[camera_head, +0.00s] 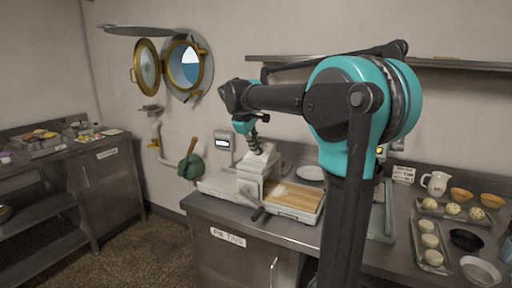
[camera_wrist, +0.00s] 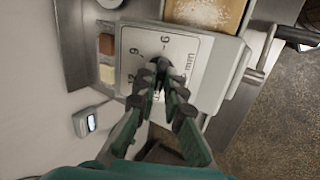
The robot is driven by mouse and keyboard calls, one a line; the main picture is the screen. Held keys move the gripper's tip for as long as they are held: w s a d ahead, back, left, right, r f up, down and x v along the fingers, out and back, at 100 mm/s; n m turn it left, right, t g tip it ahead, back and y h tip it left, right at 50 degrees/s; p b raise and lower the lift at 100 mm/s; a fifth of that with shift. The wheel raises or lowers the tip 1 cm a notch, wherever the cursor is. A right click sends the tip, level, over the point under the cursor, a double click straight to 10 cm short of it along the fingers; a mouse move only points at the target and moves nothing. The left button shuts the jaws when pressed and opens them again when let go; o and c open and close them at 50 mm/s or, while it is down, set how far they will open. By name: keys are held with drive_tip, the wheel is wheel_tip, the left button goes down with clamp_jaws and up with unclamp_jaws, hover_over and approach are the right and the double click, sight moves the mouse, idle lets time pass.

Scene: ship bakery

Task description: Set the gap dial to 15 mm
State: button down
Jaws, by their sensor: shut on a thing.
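The gap dial is on the sloped top of the white dough sheeter (camera_head: 250,180). My gripper (camera_wrist: 163,82) is over the middle of the face, shut on the dark dial knob (camera_wrist: 161,66). My fingers hide the lower part of the scale and most of the knob, so I cannot read the setting. In the head view my gripper (camera_head: 254,148) reaches down onto the sheeter's top, and the knob is hidden.
A floured wooden board (camera_head: 292,197) lies on the sheeter's right. A wall box with a small display (camera_head: 223,142) hangs behind. Trays of dough balls (camera_head: 430,243) and a white jug (camera_head: 435,183) stand at the right. A porthole (camera_head: 186,65) is at the back.

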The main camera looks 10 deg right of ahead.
drive_tip(key=shift+n, duration=0.5)
drive_tip(key=c, duration=1.6)
unclamp_jaws()
drive_tip(key=v, duration=1.2)
